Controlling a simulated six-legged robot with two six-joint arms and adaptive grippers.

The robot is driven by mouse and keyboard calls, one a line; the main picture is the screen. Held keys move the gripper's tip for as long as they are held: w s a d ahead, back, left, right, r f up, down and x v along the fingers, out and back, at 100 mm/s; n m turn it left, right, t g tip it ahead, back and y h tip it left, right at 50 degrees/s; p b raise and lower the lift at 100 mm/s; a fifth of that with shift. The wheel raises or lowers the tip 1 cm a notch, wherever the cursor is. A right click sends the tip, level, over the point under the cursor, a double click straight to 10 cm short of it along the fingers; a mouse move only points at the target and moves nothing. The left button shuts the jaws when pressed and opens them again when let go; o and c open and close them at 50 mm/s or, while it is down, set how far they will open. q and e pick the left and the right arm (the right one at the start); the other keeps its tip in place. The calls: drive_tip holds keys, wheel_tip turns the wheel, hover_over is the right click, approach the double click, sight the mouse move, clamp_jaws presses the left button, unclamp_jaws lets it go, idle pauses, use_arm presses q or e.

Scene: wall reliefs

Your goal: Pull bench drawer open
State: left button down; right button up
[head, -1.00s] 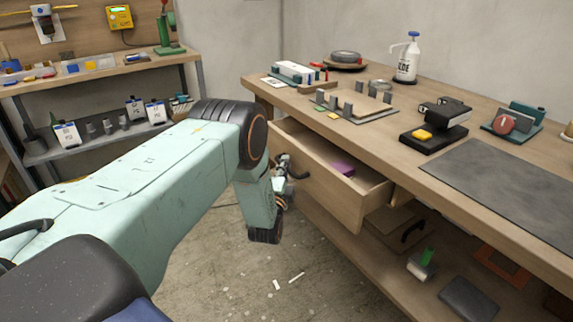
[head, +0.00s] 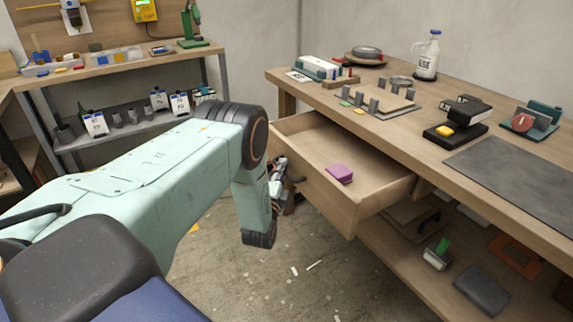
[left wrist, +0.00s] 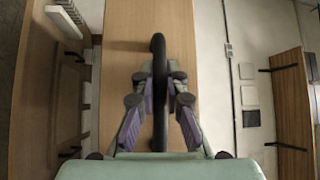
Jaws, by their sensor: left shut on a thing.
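The bench drawer (head: 318,200) stands well out from under the wooden bench, and its open inside shows. A purple block (head: 339,174) lies in the drawer. My left gripper (head: 278,178) is at the drawer's front, partly hidden behind my own arm in the head view. In the left wrist view my left gripper (left wrist: 160,101) has its fingers on both sides of the dark drawer handle (left wrist: 159,62), shut on it. The wooden drawer front (left wrist: 122,75) lies behind the handle. My right gripper is not in view.
The bench top (head: 400,130) holds a fixture board, a white bottle (head: 427,57), a black device and a dark mat (head: 515,172). A lower shelf carries a dark box (head: 482,290) and other items. A side shelf stands at the back left. The floor (head: 290,250) before the drawer is mostly clear.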

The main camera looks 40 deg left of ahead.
use_arm(q)
drive_tip(key=shift+s+a+r+p, duration=0.1)
drive_tip(key=shift+s+a+p, duration=0.2)
drive_tip(key=shift+s, duration=0.25)
drive_tip(key=shift+s+a+p, duration=0.2)
drive_tip(key=shift+s+a, duration=0.05)
drive_tip(key=shift+s, duration=0.3)
drive_tip(key=c, duration=1.7)
unclamp_jaws()
drive_tip(key=shift+o, duration=0.2)
drive_tip(key=shift+s+d, duration=0.1)
drive_tip(key=shift+s, duration=0.05)
drive_tip(key=v, duration=1.1)
drive_tip(key=shift+s, duration=0.4)
drive_tip(key=shift+d, duration=0.15)
